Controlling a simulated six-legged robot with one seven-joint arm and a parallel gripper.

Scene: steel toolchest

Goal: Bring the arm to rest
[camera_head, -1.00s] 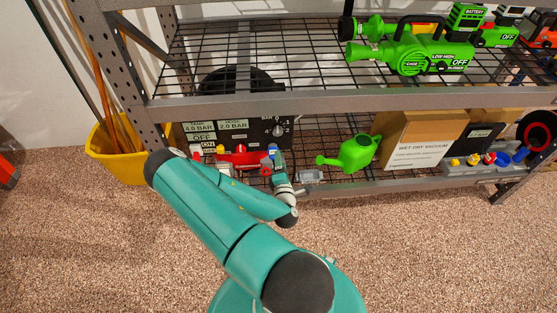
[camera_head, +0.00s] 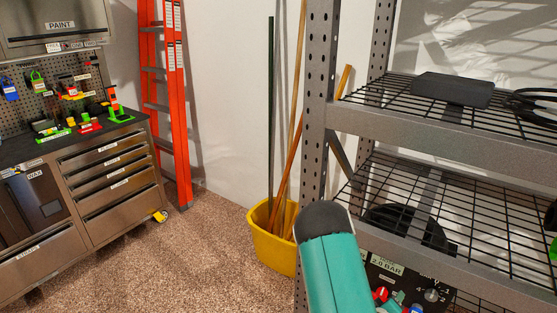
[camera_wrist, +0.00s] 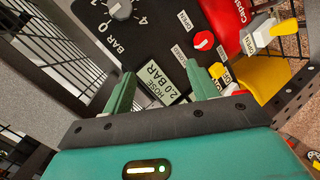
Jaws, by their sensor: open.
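My teal arm (camera_head: 335,272) rises from the bottom of the head view, in front of the steel rack's left post. My gripper is not clearly visible in the head view. In the wrist view my gripper (camera_wrist: 160,80) has its two green fingers apart, with nothing held between them. Beyond the fingers is a black panel (camera_wrist: 150,32) with a BAR dial, a red knob and a "HOSE 2.0 BAR" label. The distance from the fingertips to the panel is hard to judge. The panel also shows low in the head view (camera_head: 404,285).
The steel rack (camera_head: 318,120) stands close on the right. A yellow bucket (camera_head: 268,245) with long poles is beside its post. An orange ladder (camera_head: 165,100) leans at the wall, and the steel toolchest (camera_head: 110,190) is at left. Speckled floor (camera_head: 190,270) between them is clear.

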